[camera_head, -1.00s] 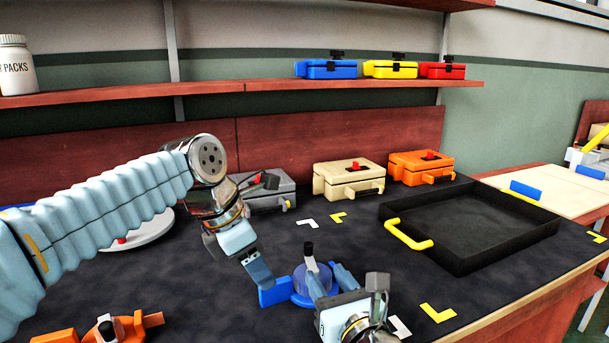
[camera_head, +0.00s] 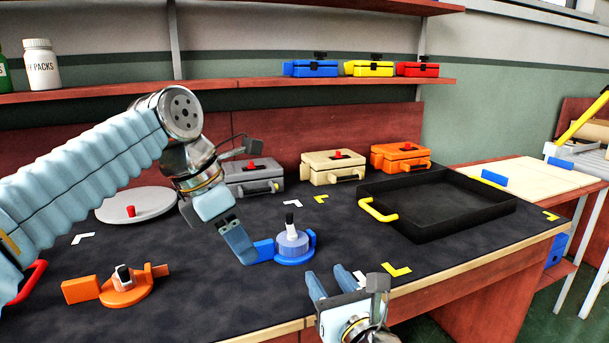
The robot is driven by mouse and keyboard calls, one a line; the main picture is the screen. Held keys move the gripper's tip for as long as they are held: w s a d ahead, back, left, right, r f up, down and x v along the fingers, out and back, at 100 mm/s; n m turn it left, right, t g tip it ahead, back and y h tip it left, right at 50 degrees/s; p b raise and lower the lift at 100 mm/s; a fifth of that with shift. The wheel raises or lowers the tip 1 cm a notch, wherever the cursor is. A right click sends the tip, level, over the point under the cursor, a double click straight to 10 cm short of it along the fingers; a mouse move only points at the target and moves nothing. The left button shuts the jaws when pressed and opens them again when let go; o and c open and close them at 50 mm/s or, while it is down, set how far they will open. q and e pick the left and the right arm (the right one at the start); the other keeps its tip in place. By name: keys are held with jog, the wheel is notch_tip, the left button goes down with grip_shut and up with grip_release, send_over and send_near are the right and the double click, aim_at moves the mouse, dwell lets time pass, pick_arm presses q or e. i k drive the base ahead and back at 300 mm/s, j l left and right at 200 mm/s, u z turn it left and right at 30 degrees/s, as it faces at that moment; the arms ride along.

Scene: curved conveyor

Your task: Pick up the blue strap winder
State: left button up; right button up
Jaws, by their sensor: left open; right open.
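The blue strap winder (camera_head: 292,245) lies on the dark table mat in front of me, with a round body, an upright black-and-white knob and a flat blue arm toward the left. My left gripper (camera_head: 246,258) points down at the left end of that flat arm; its fingers look close to or against it, and I cannot tell if they touch. My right gripper (camera_head: 328,282) is open and empty, nearer to me, below and right of the winder and apart from it.
An orange strap winder (camera_head: 122,290) lies at the front left. A black tray (camera_head: 450,240) with yellow handles stands at the right. Grey, beige (camera_head: 332,168) and orange (camera_head: 400,157) cases line the back.

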aim_at(284, 251)
jog(key=k+l, duration=0.25)
jog(key=k, duration=0.25)
jog(key=k+l, duration=0.25)
jog(key=k, duration=0.25)
